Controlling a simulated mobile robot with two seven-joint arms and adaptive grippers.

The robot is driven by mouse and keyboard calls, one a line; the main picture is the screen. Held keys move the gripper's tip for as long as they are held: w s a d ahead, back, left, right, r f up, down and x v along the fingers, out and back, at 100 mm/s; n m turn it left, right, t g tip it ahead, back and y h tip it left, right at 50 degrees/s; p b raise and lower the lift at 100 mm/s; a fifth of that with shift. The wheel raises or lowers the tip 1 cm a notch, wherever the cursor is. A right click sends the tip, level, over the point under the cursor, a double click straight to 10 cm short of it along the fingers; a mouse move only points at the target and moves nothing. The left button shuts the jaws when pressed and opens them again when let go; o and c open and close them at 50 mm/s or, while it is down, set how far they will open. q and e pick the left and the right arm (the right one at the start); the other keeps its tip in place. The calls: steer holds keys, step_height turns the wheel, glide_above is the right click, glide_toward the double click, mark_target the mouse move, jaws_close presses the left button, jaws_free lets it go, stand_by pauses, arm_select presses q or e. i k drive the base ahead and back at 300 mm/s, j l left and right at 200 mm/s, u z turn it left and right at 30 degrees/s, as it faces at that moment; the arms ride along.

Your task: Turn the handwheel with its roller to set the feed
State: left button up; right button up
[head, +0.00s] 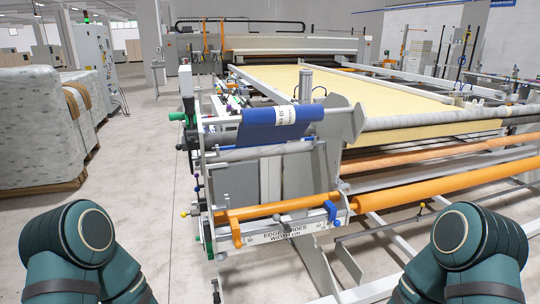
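The quilting gantry's end frame stands in the middle of the head view. A roller wrapped in blue cloth (268,127) lies across its top, with a plain grey roller (262,151) just below. An orange roller (285,205) runs across lower down, above a white plate (285,235) lettered for edge guides and width. A green knob (177,116) sticks out at the frame's left side. I cannot make out for certain which part is the handwheel. Both my arms show at the bottom corners, but neither gripper is in view.
Yellow material (345,90) covers the long bed behind. A longer orange roller (445,187) runs off to the right. Wrapped stacks (35,130) on pallets stand at the left. The grey floor (130,195) between them and the gantry is clear.

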mark_target(231, 155)
steer(key=i+j+z, duration=0.45)
steer(key=j, duration=1.95)
steer(key=j+z, duration=0.45)
steer(key=j, duration=1.9)
